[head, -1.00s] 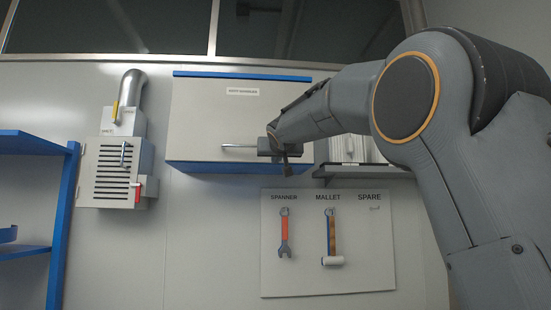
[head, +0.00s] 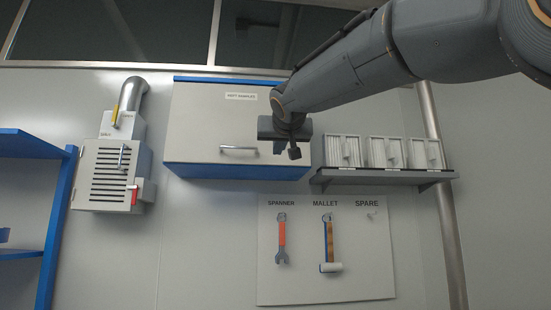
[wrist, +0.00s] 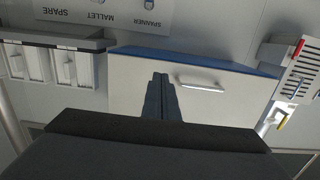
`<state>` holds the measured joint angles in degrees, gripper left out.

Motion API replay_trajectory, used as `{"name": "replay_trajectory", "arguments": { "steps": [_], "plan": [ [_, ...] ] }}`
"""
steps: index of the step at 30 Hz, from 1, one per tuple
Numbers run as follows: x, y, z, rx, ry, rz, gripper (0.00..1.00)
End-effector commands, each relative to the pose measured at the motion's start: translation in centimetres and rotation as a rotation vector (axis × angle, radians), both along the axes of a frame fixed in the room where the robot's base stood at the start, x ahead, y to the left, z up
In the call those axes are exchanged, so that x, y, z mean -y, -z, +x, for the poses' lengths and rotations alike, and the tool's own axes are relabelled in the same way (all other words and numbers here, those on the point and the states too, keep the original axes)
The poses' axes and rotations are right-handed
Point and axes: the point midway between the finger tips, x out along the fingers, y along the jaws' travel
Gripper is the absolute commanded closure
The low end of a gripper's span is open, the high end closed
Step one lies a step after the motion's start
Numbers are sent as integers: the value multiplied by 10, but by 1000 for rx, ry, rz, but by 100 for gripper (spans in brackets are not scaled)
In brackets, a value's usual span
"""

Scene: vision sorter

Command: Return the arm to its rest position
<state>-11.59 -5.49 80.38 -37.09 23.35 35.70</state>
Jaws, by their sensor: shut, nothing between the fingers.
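My gripper (head: 279,148) is in front of the right part of a pale wall cabinet (head: 200,130), to the right of the cabinet's handle (head: 239,149) and apart from it. In the wrist view the two dark fingers (wrist: 162,98) lie together with nothing between them. The cabinet front (wrist: 128,85) and its handle (wrist: 200,85) show behind them, the handle to the right of the fingers. My arm reaches in from the upper right in the head view. The cabinet's flap looks shut.
A grey shelf (head: 385,177) with several white filter boxes stands right of the cabinet. Below hangs a tool board (head: 300,285) with a spanner (head: 281,240) and a mallet (head: 329,245). A vented box (head: 108,175) and a blue rack (head: 58,240) are at left.

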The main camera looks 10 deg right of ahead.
Motion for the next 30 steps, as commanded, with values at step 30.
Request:
{"name": "replay_trajectory", "arguments": {
  "steps": [30],
  "plan": [
    [40, 368, -33, -688, 19, -63, 100]
  ]
}}
